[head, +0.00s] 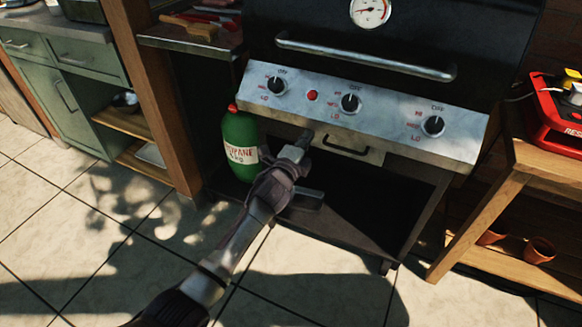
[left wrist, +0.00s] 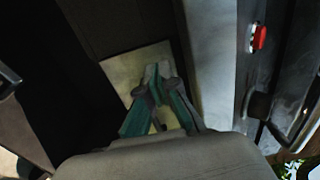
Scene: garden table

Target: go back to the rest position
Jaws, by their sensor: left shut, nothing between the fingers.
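My left gripper (head: 303,142) reaches in from the lower left of the head view, with its tip just in front of the lower edge of the grill's control panel (head: 300,108). In the left wrist view my left gripper's fingers (left wrist: 157,80) are closed together with nothing between them. I cannot tell from the head view whether the tip touches the grill. My right gripper is in neither view.
A green propane bottle (head: 240,146) stands left of my left gripper. A drawer handle (head: 347,153) is just right of the tip. A wooden side table (head: 540,165) with a red device (head: 560,115) stands right. Tiled floor (head: 80,235) is clear at front left.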

